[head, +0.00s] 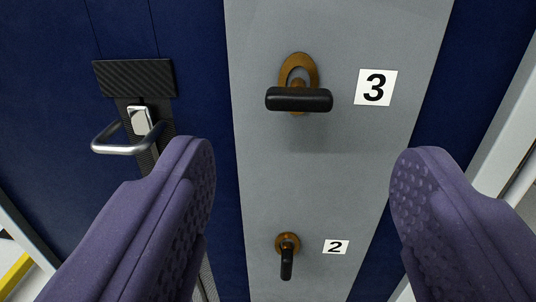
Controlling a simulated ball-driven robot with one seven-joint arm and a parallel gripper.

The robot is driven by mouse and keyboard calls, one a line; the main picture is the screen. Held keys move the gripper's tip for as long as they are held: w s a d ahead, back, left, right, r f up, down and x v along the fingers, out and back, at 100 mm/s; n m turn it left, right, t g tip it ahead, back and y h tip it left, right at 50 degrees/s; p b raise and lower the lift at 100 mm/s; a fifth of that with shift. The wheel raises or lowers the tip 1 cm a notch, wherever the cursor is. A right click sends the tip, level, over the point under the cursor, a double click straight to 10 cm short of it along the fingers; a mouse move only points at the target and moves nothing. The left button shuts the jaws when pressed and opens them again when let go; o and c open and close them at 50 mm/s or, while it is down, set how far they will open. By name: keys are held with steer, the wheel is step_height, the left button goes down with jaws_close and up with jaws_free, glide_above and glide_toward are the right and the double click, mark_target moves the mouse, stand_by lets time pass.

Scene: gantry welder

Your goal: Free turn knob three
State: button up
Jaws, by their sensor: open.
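Knob three (298,99) is a black bar handle on a brass-coloured mount, on a grey panel, left of the label "3" (375,87). Its bar lies level, across the panel. My gripper (303,165) is open, with one purple finger at the lower left and one at the lower right. In the picture, knob three shows above and between the fingertips. Nothing is between the fingers, and I see no contact with the knob.
Knob two (286,258), with its bar pointing down, sits lower on the grey panel (330,190) beside the label "2" (336,247). A metal handle (122,146) juts out from a black latch plate (134,78) at the left, close to my left finger. Dark blue panels flank the grey one.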

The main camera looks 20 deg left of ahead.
mark_target(291, 108)
steer(key=w, duration=0.4)
steer(key=w+a, duration=0.1)
steer(key=w, duration=0.2)
steer(key=shift+a, duration=0.1)
steer(key=shift+s, duration=0.1)
steer(key=c, duration=1.1)
steer(key=shift+o, duration=0.2)
steer(key=shift+b, duration=0.3)
steer(key=shift+f+n+b, duration=0.1)
steer(key=shift+n+b, duration=0.2)
steer(key=shift+b, duration=0.15)
steer(key=n+b, duration=0.3)
steer(key=b, duration=0.1)
steer(key=shift+a+f+n+b, duration=0.1)
steer(key=shift+f+n+b, duration=0.1)
steer(key=shift+n+b, duration=0.15)
steer(key=n+b, duration=0.4)
steer(key=shift+n, duration=0.35)
steer(key=n+b, duration=0.4)
steer(key=n, duration=0.1)
steer(key=shift+a+b, duration=0.1)
steer(key=shift+b, duration=0.3)
steer(key=shift+n+b, duration=1.25)
steer(key=shift+n, duration=0.65)
